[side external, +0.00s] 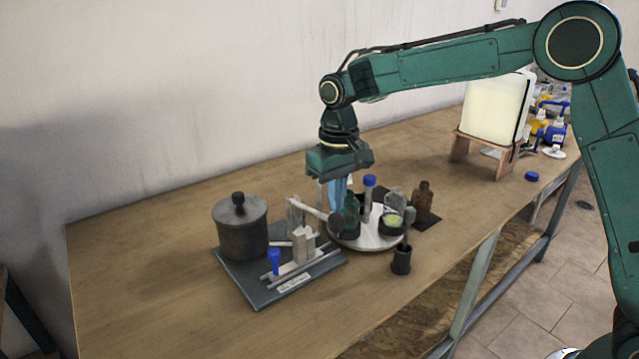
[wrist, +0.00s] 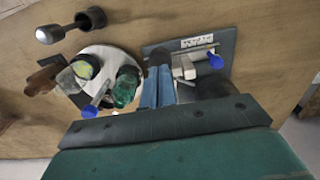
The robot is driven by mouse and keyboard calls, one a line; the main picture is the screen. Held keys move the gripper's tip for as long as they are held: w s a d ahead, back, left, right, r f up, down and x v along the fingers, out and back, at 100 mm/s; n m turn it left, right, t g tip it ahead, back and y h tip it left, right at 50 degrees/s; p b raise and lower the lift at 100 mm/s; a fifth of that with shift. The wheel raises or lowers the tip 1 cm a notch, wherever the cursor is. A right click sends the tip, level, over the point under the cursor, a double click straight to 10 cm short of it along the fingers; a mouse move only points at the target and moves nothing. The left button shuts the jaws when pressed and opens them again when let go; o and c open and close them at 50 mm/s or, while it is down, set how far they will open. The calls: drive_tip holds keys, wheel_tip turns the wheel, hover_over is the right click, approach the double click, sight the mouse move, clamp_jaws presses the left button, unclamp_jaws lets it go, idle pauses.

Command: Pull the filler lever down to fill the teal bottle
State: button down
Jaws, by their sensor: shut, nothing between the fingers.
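The teal bottle (side external: 351,217) stands on a round white turntable (side external: 375,241); in the wrist view it (wrist: 126,88) is just left of my fingers. The filler station has a dark base plate (side external: 300,285), a pale block (side external: 303,246) and a dark lidded drum (side external: 241,230). A grey bar with a rounded end, apparently the lever (side external: 314,208), reaches from the block towards the bottle. My gripper (side external: 337,208) points down between station and bottle, its blue fingers (wrist: 159,72) shut and empty. I cannot tell whether they touch the lever; its end is hidden in the wrist view.
A blue-capped tube (side external: 369,188) and a jar with yellow-green contents (side external: 391,223) share the turntable. A brown bottle (side external: 423,200) stands behind it, and a black cup (side external: 401,261) in front. The table's left side is clear.

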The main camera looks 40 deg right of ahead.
sight(340, 220)
drive_tip(key=shift+f, duration=0.25)
drive_tip(key=shift+f, duration=0.35)
drive_tip(key=shift+f, duration=0.25)
drive_tip(key=shift+s+f, duration=0.3)
drive_tip(key=shift+f, duration=0.35)
drive_tip(key=shift+s+f, duration=0.25)
drive_tip(key=shift+f, duration=0.4)
drive_tip(key=shift+s+f, duration=0.15)
drive_tip(key=shift+f, duration=1.8)
drive_tip(key=shift+s+f, duration=0.1)
drive_tip(key=shift+f, duration=1.85)
drive_tip(key=shift+w+f, duration=0.25)
drive_tip(key=shift+f, duration=0.65)
drive_tip(key=shift+w+f, duration=0.15)
drive_tip(key=shift+f, duration=0.25)
